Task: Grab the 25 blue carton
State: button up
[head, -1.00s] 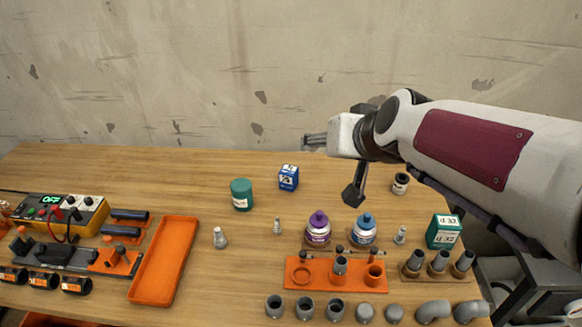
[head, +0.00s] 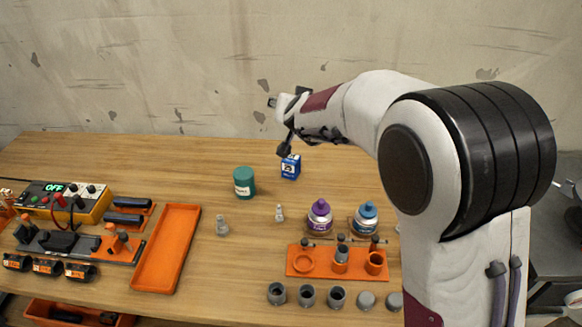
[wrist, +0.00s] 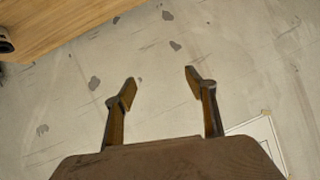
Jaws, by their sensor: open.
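The blue carton (head: 291,167) stands upright near the back of the table, with a white label on it; its number is too small to read. In the head view my gripper (head: 279,128) is above and close to the carton in the picture, apart from it. In the wrist view my gripper (wrist: 159,95) has its two fingers spread, with nothing between them. That view looks at the wall, and the carton is not in it.
A green canister (head: 244,183) stands left of the carton. Purple-capped (head: 320,217) and blue-capped (head: 365,218) bottles stand in front, behind an orange fitting block (head: 306,262). An orange tray (head: 167,248) lies at left. The concrete wall is close behind the table.

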jog(key=w+a+f+m+h, duration=0.25)
jog(key=w+f, duration=0.35)
jog(key=f, duration=0.5)
jog(key=h, duration=0.4)
send_near(290, 160)
jog(key=x, duration=0.3)
jog(key=shift+a+f+m, duration=0.15)
jog(key=shift+f+m, duration=0.1)
jog(key=shift+w, duration=0.2)
jog(key=shift+x, duration=1.2)
jog(key=shift+d+x, duration=0.2)
jog(key=shift+x, duration=2.4)
jog(key=shift+r, duration=0.15)
jog(key=c, duration=1.2)
